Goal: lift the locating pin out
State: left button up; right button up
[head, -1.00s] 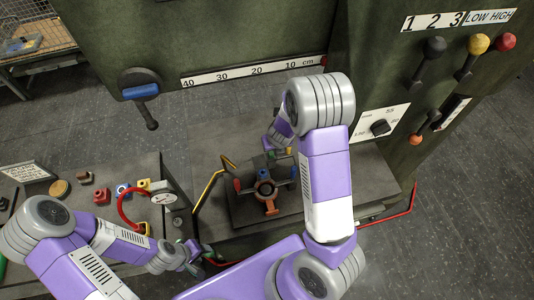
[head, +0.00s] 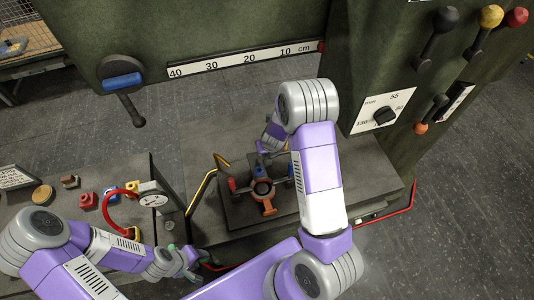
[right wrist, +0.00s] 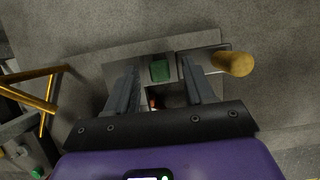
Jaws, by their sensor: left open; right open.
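In the head view, an orange valve casting (head: 268,207) with a dark round opening sits on a dark fixture plate (head: 238,213) on the machine table. My right gripper (right wrist: 162,80) is open in the right wrist view, its two grey fingers pointing at the fixture. A green block-like top (right wrist: 160,70) shows between the fingers, apart from both; I cannot tell for sure whether it is the locating pin. A yellow knob (right wrist: 235,64) stands just right of the fingers. In the head view my right arm hides much of this area. My left gripper (head: 188,264) is open and empty, left of the fixture.
A red handle (head: 232,184) stands at the fixture's left. A side table (head: 20,222) holds a dial gauge (head: 153,200), a red hose (head: 107,208) and small coloured blocks. The machine column with levers stands right.

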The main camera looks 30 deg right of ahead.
grip_shut()
jog(key=shift+r, duration=0.1)
dwell(0.3)
notch_tip(320, 180, up, 18)
jog(key=p, duration=0.8)
jog(key=shift+p, duration=0.35)
